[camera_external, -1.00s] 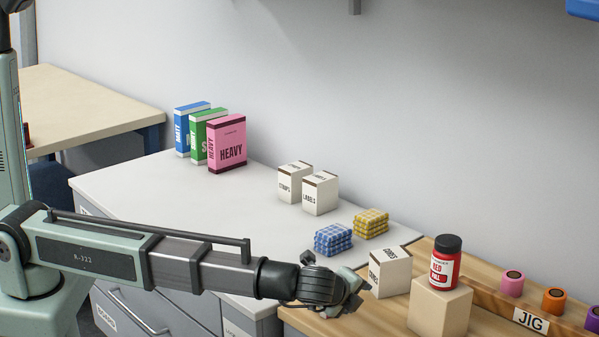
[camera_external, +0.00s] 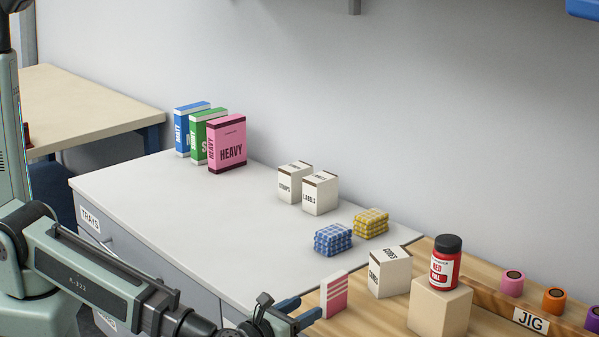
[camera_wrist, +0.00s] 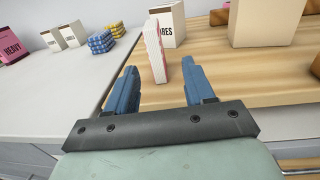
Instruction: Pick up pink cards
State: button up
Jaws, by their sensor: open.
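I cannot tell whether a fingertip touches the pack. A larger pink box marked HEAVY (camera_external: 228,146) stands at the back of the grey counter.
The white box (camera_external: 391,274) stands close behind the pack. A tan block (camera_external: 441,308) carrying a red jar (camera_external: 445,266) is to its right. Blue (camera_external: 333,239) and yellow (camera_external: 371,223) checked bundles sit on the counter corner. The counter's middle is clear.

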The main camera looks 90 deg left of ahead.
aim_at(334, 291)
jog(key=x, duration=0.6)
jog(key=shift+s+a+f+x, duration=0.1)
jog(key=shift+x, duration=0.8)
jog(key=shift+s+a+f+x, duration=0.1)
jog(key=shift+x, duration=0.8)
jog(key=shift+s+a+x, duration=0.1)
jog(key=shift+s+x, duration=0.05)
jog(key=shift+x, duration=0.75)
grip_shut()
